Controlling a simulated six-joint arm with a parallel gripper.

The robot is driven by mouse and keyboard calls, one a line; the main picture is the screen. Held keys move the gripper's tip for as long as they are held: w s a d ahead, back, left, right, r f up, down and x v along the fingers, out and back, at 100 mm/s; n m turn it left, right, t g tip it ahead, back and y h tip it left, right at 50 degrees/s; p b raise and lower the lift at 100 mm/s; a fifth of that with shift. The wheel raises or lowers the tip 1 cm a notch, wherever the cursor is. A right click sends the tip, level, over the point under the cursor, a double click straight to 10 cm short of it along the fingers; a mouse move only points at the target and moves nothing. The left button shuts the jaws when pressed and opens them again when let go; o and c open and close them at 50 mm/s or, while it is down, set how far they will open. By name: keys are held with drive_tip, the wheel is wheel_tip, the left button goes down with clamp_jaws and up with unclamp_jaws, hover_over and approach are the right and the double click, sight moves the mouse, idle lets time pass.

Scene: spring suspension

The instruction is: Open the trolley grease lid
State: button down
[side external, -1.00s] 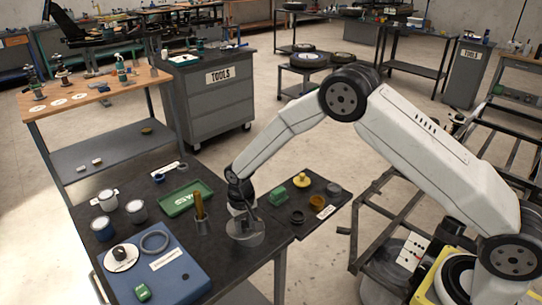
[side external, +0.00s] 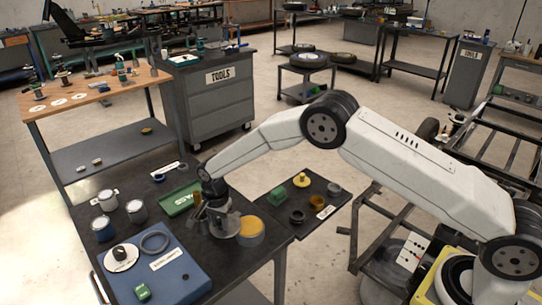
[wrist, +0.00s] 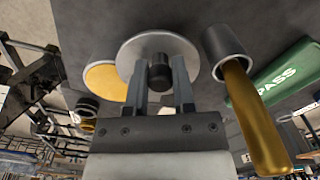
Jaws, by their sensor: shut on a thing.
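The grease tin (side external: 251,238) stands near the right edge of the black bench, with its amber grease uncovered. It also shows in the wrist view (wrist: 104,82), partly behind the lid. The lid (wrist: 188,49) is a round grey metal disc with a black knob. My gripper (wrist: 160,73) is shut on that knob, one finger on each side. In the side view my gripper (side external: 221,207) holds the lid (side external: 224,229) left of the tin's opening. I cannot tell whether the lid's edge touches the tin.
A metal cup (wrist: 230,46) with an amber-handled tool stands close to the lid's right side in the wrist view. A green tray (side external: 180,199) lies behind it. Grey tins (side external: 136,211) and a blue case (side external: 165,275) occupy the left. A low side shelf (side external: 335,211) holds small parts.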

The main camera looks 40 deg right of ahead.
drive_tip(key=shift+w+a+r+m, duration=0.1)
drive_tip(key=shift+w+m, duration=0.75)
drive_tip(key=shift+m, duration=0.35)
drive_tip(key=shift+c, duration=2.2)
unclamp_jaws()
drive_tip(key=shift+r, duration=0.1)
wheel_tip(320, 180, up, 8)
drive_tip(key=shift+f, duration=0.2)
drive_tip(key=shift+s, duration=0.1)
